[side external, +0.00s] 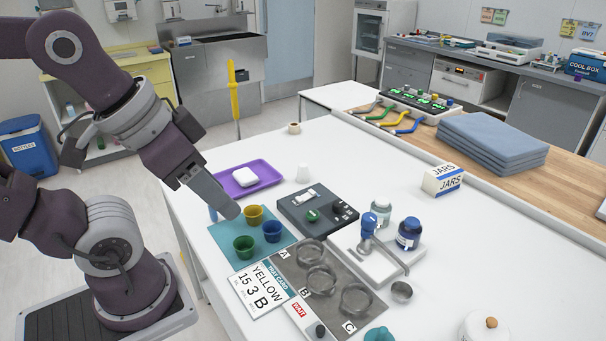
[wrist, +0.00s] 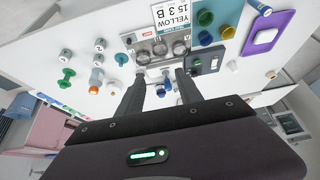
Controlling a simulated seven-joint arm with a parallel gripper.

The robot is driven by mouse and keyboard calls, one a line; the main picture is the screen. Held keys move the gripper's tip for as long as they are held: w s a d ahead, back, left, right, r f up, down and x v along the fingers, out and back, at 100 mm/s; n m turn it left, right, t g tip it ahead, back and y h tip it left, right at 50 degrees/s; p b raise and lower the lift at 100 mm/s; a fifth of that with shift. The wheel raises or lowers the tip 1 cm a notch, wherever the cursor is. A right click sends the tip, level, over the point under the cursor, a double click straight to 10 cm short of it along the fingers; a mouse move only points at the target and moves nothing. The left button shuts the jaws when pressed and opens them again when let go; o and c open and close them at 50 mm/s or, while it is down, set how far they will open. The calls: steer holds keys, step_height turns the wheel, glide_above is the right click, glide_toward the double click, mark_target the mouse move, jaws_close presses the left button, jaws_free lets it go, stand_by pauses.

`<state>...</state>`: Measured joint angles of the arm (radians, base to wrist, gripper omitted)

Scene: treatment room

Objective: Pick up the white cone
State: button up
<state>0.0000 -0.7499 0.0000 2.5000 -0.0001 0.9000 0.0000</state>
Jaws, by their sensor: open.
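The white cone (side external: 303,173) stands upright on the white table, between the purple tray and the dark grey device. In the wrist view, a small white shape (wrist: 232,65) beside the dark device appears to be the same cone, right of my fingers. My gripper (side external: 228,208) is in the air over the teal mat's left side in the side view, apart from the cone. In the wrist view my gripper (wrist: 160,74) has its two dark fingers spread with nothing held between them.
A purple tray (side external: 268,185) with a white block lies left of the cone. The dark grey device (side external: 325,220) is in front of it. Yellow, blue and green cups stand on a teal mat (side external: 222,235).

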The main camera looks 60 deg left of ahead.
steer(key=shift+o, duration=1.2)
steer(key=w+a+n+t+y, duration=0.15)
steer(key=w+a, duration=0.25)
steer(key=w, duration=0.8)
steer(key=n+t+y, duration=0.4)
steer(key=t+y, duration=0.1)
glide_above(303, 172)
steer(key=s+d, duration=0.2)
steer(key=s, duration=0.4)
steer(key=f, duration=2.4)
steer(key=shift+s+d, duration=0.1)
steer(key=shift+d, duration=0.1)
steer(key=x, duration=0.8)
steer(key=f+x, duration=0.1)
steer(key=x, duration=0.3)
steer(key=shift+d+f, duration=0.1)
steer(key=shift+d, duration=0.05)
steer(key=shift+s, duration=0.1)
